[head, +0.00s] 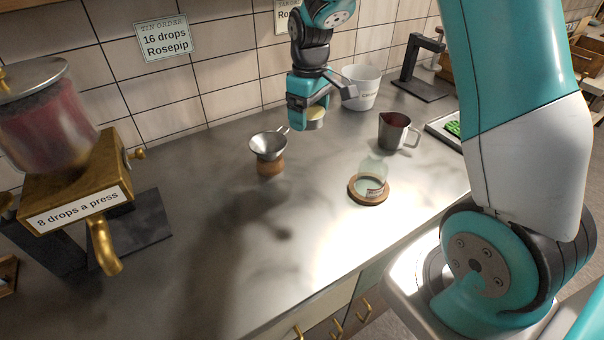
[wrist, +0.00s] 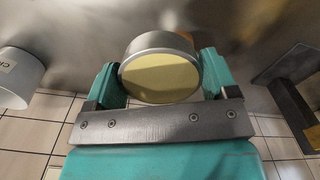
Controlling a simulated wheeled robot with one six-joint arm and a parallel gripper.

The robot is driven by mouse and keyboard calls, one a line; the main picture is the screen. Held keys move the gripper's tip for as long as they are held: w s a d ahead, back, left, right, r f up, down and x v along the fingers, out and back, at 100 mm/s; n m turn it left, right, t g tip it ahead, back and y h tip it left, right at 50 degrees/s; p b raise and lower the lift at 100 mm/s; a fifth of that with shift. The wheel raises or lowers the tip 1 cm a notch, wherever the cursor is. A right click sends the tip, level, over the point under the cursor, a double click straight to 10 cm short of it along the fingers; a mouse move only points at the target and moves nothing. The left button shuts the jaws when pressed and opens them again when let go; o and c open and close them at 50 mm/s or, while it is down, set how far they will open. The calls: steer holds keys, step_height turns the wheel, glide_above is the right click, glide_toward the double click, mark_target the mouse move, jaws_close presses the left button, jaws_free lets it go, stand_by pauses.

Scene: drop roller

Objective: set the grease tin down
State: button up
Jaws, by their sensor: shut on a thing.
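The grease tin (head: 315,117) is a small round silver tin with a pale yellow face. My gripper (head: 308,112) is shut on it and holds it above the grey counter, near the tiled wall. In the wrist view the tin (wrist: 160,78) sits between the two teal fingers of my gripper (wrist: 160,84), its yellow face toward the camera. The counter (head: 225,215) under it is partly hidden by my gripper.
A metal funnel (head: 268,146) on a wooden base stands left of the tin. A glass on a round wooden coaster (head: 368,199) and a metal jug (head: 393,132) stand to the right. A white bucket (head: 362,88) is behind. A drop dispenser (head: 75,185) fills the left. The middle front counter is clear.

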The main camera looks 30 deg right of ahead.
mark_target(308, 177)
step_height(308, 177, down, 17)
steer(key=p, duration=0.2)
steer(key=shift+p, duration=0.3)
steer(key=shift+f, duration=0.15)
steer(key=o, duration=1)
steer(key=shift+c, duration=0.2)
